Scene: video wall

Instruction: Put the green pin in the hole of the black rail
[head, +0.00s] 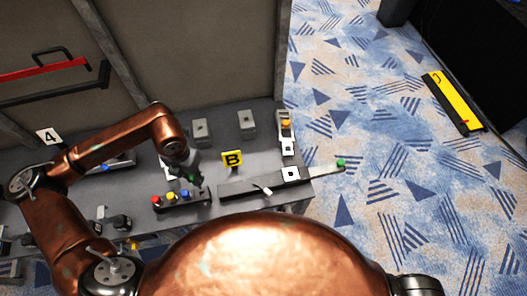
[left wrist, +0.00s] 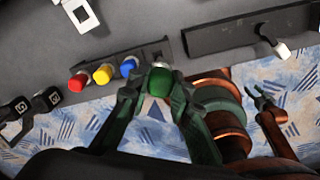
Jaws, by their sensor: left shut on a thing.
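The black rail (head: 168,203) lies near the table's front edge and holds a red, a yellow and a blue pin in a row. It also shows in the left wrist view (left wrist: 112,63). My left gripper (head: 190,176) is over the rail's right end, beside the blue pin. In the left wrist view my left gripper (left wrist: 160,92) is shut on the green pin (left wrist: 180,96), which stands right of the blue pin (left wrist: 129,66).
A long dark bar (head: 236,188) with a white lever (head: 266,190) lies to the right of the rail. A yellow B sign (head: 232,158) and grey boxes (head: 247,121) stand behind. A green-knobbed rod (head: 340,163) sticks out past the table's right end.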

